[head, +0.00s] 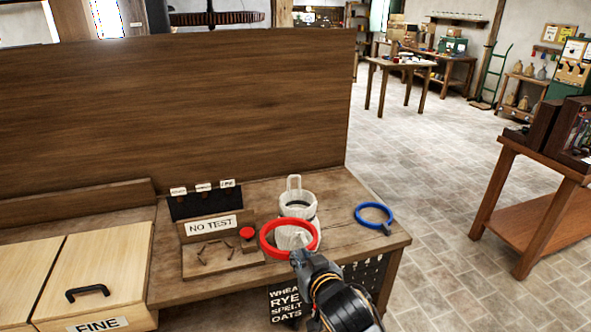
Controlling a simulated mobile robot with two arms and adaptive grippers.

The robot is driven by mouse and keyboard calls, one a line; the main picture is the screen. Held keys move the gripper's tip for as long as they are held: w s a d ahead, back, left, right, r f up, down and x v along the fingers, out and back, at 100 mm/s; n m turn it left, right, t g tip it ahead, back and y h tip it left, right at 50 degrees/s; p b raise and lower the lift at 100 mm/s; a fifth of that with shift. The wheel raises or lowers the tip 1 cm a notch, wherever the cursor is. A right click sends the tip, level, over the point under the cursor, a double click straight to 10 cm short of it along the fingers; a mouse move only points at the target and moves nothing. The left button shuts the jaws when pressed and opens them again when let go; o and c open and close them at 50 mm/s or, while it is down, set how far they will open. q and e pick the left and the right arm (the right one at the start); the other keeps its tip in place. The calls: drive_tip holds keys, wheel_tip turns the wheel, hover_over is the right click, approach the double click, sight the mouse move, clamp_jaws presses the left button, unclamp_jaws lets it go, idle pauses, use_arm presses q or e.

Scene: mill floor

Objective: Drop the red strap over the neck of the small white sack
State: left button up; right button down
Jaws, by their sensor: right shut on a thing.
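The red strap (264,242) is a stiff ring. My right gripper (299,258) is shut on its near edge and holds it up, tilted, above the front of the bench. White material also shows through the strap's opening, and the strap hides part of the sack. From this view the strap appears in front of the sack, not around its neck; I cannot tell whether they touch. My left gripper is out of view.
A blue ring (374,213) lies on the bench (348,196) to the right. A tall wooden panel (180,110) stands behind. A side table (545,210) is at the right.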

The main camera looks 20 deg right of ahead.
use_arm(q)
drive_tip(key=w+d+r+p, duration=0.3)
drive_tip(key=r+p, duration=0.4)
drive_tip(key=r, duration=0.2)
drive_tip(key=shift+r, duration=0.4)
use_arm(e)
drive_tip(key=w+d+r, duration=0.2)
drive_tip(key=w+d, duration=0.1)
drive_tip(key=w, duration=0.6)
drive_tip(key=w+d+r+m+h, duration=0.1)
drive_tip(key=w+d+r, duration=0.2)
drive_tip(key=w, duration=0.5)
drive_tip(key=shift+w+d+r, duration=0.3)
drive_tip(key=shift+w+d, duration=0.05)
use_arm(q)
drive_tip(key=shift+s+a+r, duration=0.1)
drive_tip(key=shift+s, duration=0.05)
use_arm(e)
drive_tip(key=shift+s, duration=0.1)
use_arm(q)
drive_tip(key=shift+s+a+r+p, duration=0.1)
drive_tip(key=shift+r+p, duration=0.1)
drive_tip(key=shift+p, duration=0.25)
use_arm(e)
drive_tip(key=shift+s, duration=0.2)
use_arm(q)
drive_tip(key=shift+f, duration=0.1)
use_arm(e)
drive_tip(key=shift+f, duration=0.15)
